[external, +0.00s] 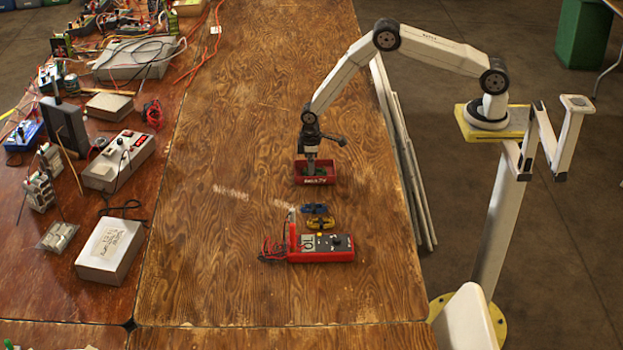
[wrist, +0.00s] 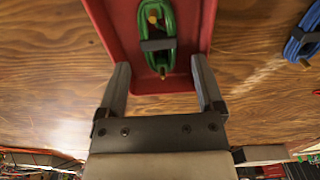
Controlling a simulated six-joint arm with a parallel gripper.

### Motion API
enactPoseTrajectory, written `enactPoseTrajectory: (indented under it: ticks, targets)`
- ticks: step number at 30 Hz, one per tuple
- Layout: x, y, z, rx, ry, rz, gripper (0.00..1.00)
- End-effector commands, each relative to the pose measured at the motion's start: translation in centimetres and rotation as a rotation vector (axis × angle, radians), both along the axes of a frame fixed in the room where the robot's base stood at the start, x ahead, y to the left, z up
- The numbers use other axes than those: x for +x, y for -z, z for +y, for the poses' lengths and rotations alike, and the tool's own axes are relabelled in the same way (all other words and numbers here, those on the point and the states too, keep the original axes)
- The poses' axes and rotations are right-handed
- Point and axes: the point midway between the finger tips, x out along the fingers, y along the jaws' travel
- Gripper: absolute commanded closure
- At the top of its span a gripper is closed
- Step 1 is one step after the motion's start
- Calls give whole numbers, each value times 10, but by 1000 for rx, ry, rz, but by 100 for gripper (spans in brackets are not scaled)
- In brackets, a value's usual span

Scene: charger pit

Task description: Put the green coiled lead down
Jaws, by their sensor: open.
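The green coiled lead (wrist: 161,30) lies inside the red tray (wrist: 107,25), seen in the wrist view. A dark band wraps its middle and brass-coloured tips show at its ends. In the external view the red tray (external: 327,180) stands on the wooden table, and the lead is mostly hidden there under my gripper. My gripper (wrist: 160,80) is open, with its two fingers apart at either side of the tray's near part in the wrist view. Nothing is held between the fingers. In the external view my gripper (external: 311,163) points down over the tray.
A blue coiled lead (external: 315,209) and a yellow coiled lead (external: 321,223) lie below the tray in the external view. A red multimeter (external: 322,248) lies nearer the camera. Several boxes and cables crowd the left table.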

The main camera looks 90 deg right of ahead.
Motion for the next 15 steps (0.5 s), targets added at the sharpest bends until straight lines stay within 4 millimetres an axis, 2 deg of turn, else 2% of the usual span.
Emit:
enactPoseTrajectory:
  ticks: [15]
  targets:
    - [0,-74,0,0,0,-1,14]
